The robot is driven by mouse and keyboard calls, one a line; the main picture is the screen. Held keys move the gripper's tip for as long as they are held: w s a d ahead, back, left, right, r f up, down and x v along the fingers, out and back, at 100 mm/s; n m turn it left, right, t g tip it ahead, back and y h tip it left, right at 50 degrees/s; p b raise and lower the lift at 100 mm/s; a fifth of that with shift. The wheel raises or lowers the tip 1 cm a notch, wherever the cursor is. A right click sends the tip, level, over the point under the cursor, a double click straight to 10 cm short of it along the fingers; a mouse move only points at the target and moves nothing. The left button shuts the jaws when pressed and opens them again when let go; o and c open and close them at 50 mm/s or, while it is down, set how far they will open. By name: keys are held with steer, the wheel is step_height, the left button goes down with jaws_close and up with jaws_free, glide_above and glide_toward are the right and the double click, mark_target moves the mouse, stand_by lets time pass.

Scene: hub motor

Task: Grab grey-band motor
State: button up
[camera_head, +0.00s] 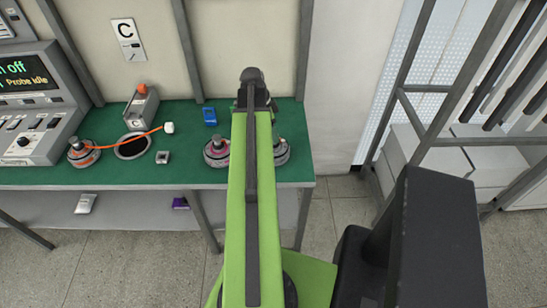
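A motor that looks grey-banded (282,152) stands on the green bench top, just right of my green arm, which hides its left part. A motor with a reddish band (215,152) stands just left of the arm and is also partly covered. An orange-banded motor (83,153) stands at the far left of the bench. My arm reaches forward over the bench between the two nearer motors. Its dark end (254,90) is near the back wall; the fingers are hidden, so their opening does not show.
The green bench (130,175) has a round dark opening (131,146), a probe block with an orange cable (141,106), a small blue item (210,116) and a console (38,110). A lower shelf (140,208) holds small items. A grey rack (450,140) stands right.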

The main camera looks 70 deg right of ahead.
mark_target(274, 145)
steer(key=b+x, duration=0.5)
steer(key=shift+w+a+f, duration=0.1)
steer(key=shift+w+f, duration=0.15)
steer(key=shift+f, duration=0.05)
steer(key=shift+r, duration=0.2)
jaws_close()
